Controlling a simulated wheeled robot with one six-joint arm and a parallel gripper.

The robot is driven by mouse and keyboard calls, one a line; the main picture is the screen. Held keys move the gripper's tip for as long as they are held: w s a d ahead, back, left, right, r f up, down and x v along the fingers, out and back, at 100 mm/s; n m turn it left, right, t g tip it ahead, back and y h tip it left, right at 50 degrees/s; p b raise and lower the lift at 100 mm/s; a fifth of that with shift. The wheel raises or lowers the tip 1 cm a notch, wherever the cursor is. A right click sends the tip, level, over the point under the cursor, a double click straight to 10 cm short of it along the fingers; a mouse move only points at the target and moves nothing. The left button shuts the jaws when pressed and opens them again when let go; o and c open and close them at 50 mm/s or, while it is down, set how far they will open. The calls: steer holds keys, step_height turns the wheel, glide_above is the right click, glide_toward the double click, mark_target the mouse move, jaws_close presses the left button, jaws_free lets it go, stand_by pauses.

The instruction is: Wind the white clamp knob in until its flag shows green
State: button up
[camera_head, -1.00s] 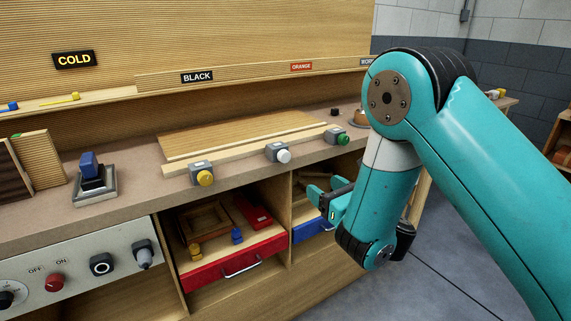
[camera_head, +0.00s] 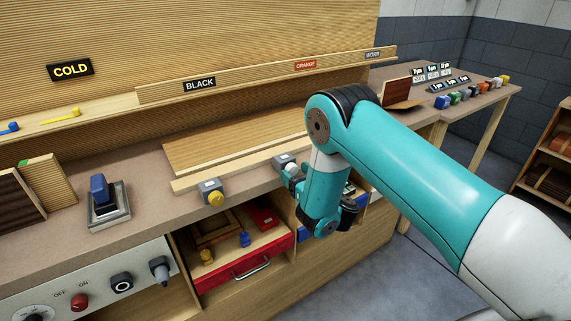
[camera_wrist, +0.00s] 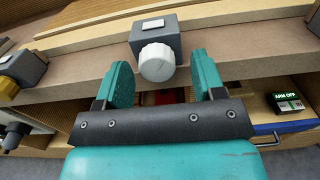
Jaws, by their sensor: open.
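The white clamp knob (camera_wrist: 157,62) sits on the front of a grey clamp block (camera_wrist: 150,38) at the bench edge. A small pale plate (camera_wrist: 153,24) shows on top of the block; I see no green on it. My gripper (camera_wrist: 162,76) is open, with one teal finger on each side of the knob and a gap on both sides. The fingertips reach about level with the knob. In the head view my gripper (camera_head: 292,174) is at the front of the grey block (camera_head: 284,159) and mostly hides the knob.
A yellow-knobbed clamp (camera_head: 215,198) stands to the left. A long wooden strip (camera_head: 250,171) lies behind the clamps. Below the bench edge are a red drawer (camera_head: 215,285) and a blue drawer (camera_head: 305,233).

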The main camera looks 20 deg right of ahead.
steer(key=shift+w+a, duration=0.1)
steer(key=shift+a, duration=0.05)
steer(key=c, duration=0.9)
